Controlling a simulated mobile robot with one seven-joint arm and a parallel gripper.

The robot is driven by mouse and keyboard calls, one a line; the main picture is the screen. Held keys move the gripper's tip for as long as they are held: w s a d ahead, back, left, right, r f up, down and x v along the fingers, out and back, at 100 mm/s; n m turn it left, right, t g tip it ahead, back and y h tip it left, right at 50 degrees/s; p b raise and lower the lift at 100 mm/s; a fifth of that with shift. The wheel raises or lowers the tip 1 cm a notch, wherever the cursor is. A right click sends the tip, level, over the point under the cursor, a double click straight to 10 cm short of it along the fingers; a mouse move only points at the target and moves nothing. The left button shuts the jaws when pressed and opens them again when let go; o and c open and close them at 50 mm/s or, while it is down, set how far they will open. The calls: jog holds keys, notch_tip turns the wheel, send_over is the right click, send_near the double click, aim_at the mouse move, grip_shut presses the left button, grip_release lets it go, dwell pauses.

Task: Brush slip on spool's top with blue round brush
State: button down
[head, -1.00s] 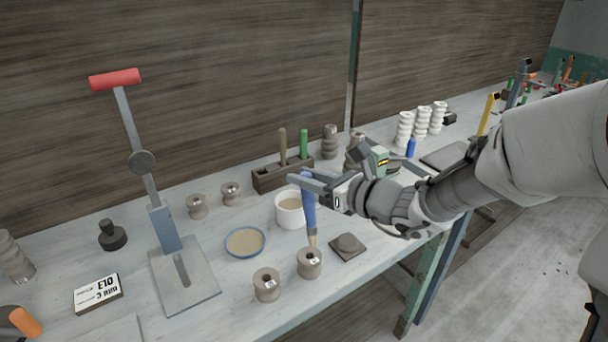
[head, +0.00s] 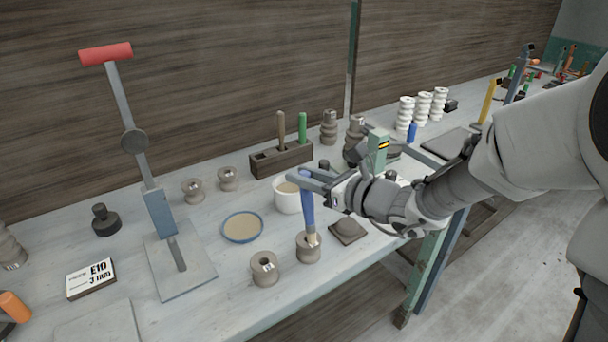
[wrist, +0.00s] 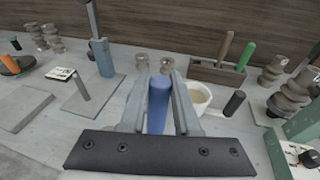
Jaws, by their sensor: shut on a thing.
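My gripper (head: 308,177) is shut on the blue round brush (head: 307,205) and holds it nearly upright, bristles down. In the wrist view the blue handle (wrist: 158,104) stands between the two fingers. The pale bristle tip is at the top of a grey-brown spool (head: 308,248) near the table's front edge; whether it touches cannot be told for sure. A second spool (head: 265,268) stands to its left, apart. A white cup (head: 286,200) of slip stands behind the brush, partly hidden by my gripper. A blue-rimmed dish (head: 242,227) of beige slip sits to the left.
A wooden holder (head: 281,160) with a brown-handled and a green-handled tool stands behind. A press with a red handle (head: 105,53) stands at the left. Two more spools stand farther back.

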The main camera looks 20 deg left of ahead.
jog(key=shift+w, duration=0.1)
jog(key=shift+w+a+f, duration=0.1)
jog(key=shift+w+a, duration=0.1)
jog(key=shift+w, duration=0.75)
jog(key=shift+w+a, duration=0.15)
jog(key=shift+w, duration=0.8)
jog(key=shift+f+b, duration=0.3)
jog(key=shift+b, duration=0.05)
jog(key=shift+r, duration=0.2)
